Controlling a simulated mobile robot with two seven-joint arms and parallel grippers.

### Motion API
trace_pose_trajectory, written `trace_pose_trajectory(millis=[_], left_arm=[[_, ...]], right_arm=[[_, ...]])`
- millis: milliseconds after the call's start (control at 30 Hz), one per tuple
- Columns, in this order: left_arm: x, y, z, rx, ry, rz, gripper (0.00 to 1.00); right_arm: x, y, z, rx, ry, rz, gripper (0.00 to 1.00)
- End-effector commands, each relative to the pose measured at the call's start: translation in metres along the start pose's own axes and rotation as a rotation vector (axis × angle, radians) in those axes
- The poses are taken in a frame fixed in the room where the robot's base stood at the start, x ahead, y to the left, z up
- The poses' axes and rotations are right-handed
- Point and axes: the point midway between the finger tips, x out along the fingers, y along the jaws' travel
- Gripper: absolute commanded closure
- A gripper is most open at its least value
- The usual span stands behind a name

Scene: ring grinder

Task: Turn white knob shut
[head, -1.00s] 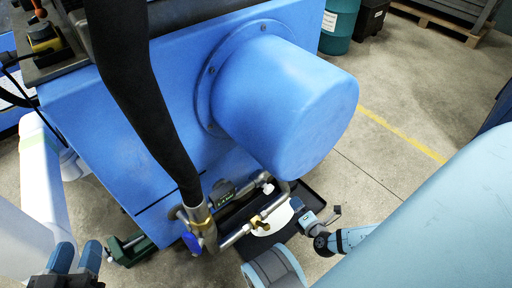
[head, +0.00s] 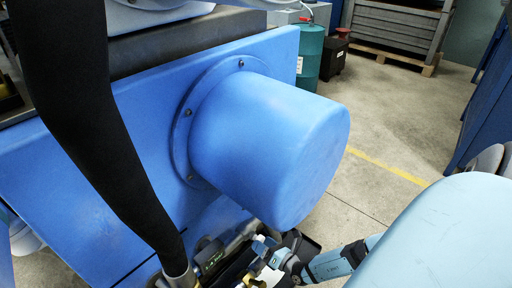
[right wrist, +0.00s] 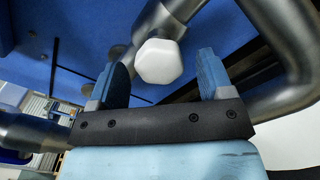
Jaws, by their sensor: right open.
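The white knob (right wrist: 160,61) is a six-sided cap on a grey metal pipe, in the right wrist view. My right gripper (right wrist: 163,72) is open, with one blue finger on each side of the knob. Gaps show between the knob and both fingers, so it is not gripped. In the head view my right gripper (head: 267,252) is at the pipework under the big blue cylinder, and I cannot make out the knob there. My left gripper is not in view.
The blue cylindrical housing (head: 270,150) juts out just above my right gripper. A thick black hose (head: 85,130) runs down to the pipework at left. Curved metal pipe (right wrist: 285,45) passes close to the right finger. Open floor (head: 385,140) lies to the right.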

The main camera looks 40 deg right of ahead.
Motion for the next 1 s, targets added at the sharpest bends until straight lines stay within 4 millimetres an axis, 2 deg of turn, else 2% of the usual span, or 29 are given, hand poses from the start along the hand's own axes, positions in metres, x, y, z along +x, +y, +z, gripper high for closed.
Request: trace_pose_trajectory(millis=[100, 233, 600, 800, 833, 1000], left_arm=[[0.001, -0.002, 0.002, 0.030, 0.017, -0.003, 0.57], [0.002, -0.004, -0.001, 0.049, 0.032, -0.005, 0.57], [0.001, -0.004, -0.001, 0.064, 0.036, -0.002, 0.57], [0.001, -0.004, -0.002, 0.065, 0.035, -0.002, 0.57], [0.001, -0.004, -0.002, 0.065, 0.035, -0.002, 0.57], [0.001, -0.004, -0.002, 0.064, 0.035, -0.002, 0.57]], right_arm=[[0.019, -0.001, -0.001, 0.000, -0.002, 0.001, 0.26], [0.031, -0.001, 0.000, 0.000, -0.002, 0.000, 0.26], [0.035, 0.000, 0.001, 0.000, 0.000, -0.001, 0.26], [0.035, 0.000, 0.001, 0.000, 0.000, -0.001, 0.72], [0.035, 0.000, 0.001, 0.000, 0.000, -0.001, 0.76], [0.035, 0.000, 0.001, -0.005, 0.000, -0.001, 0.76]])
